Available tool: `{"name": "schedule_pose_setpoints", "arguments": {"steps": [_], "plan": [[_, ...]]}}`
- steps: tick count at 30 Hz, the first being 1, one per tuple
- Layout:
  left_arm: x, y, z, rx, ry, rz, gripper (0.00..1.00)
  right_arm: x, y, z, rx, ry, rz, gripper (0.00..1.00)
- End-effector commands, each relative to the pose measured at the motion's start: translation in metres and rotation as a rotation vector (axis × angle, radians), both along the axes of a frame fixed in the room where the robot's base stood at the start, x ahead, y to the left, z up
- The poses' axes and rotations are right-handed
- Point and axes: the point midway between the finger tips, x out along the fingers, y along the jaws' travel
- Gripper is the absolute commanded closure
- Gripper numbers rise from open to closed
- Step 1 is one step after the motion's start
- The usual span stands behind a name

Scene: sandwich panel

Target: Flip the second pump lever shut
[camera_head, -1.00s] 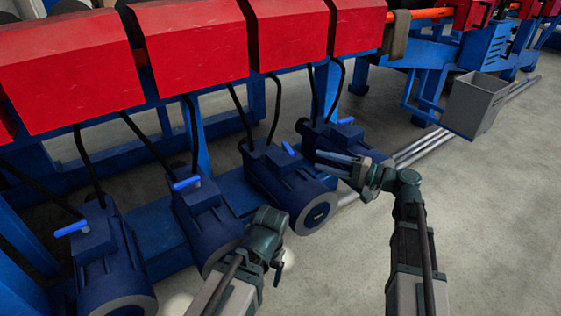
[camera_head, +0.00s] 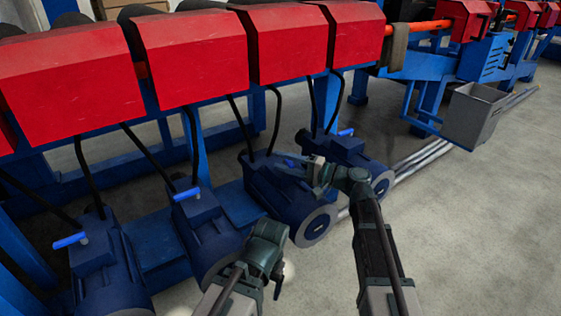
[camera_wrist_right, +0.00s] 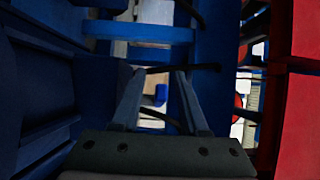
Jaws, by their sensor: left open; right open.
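Several dark blue pumps stand in a row under red housings in the head view, with bright blue levers on top. The far left pump has a lever (camera_head: 70,240), the pump to its right has another lever (camera_head: 187,194), and the far right pump has one (camera_head: 346,132). My right gripper (camera_head: 292,163) is open over the top of the remaining pump (camera_head: 290,199), covering its lever. In the right wrist view, a small bright blue piece (camera_wrist_right: 161,95) shows between the open fingers (camera_wrist_right: 157,72); I cannot tell whether they touch it. My left gripper (camera_head: 276,284) is low, in front of the pumps, and open.
Red housings (camera_head: 190,60) overhang the pumps, and black hoses (camera_head: 150,152) run down to them. The concrete floor (camera_head: 470,230) at the right is clear.

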Motion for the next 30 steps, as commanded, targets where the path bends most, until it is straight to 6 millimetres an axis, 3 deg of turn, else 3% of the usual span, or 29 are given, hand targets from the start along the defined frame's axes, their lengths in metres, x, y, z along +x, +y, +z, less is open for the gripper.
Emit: {"name": "schedule_pose_setpoints", "arguments": {"steps": [13, 21, 30], "plan": [[0.0000, 0.0000, 0.0000, 0.000, 0.000, 0.000, 0.22, 0.0035, 0.0089, 0.0000, 0.000, 0.000, 0.001, 0.56], [0.0000, 0.0000, 0.0000, 0.000, 0.000, 0.000, 0.22, 0.0034, 0.0087, 0.0000, 0.000, 0.000, 0.001, 1.00], [0.0000, 0.0000, -0.0001, 0.000, 0.000, 0.000, 0.22, 0.0042, 0.0083, -0.0002, -0.001, 0.000, 0.007, 1.00]]}}
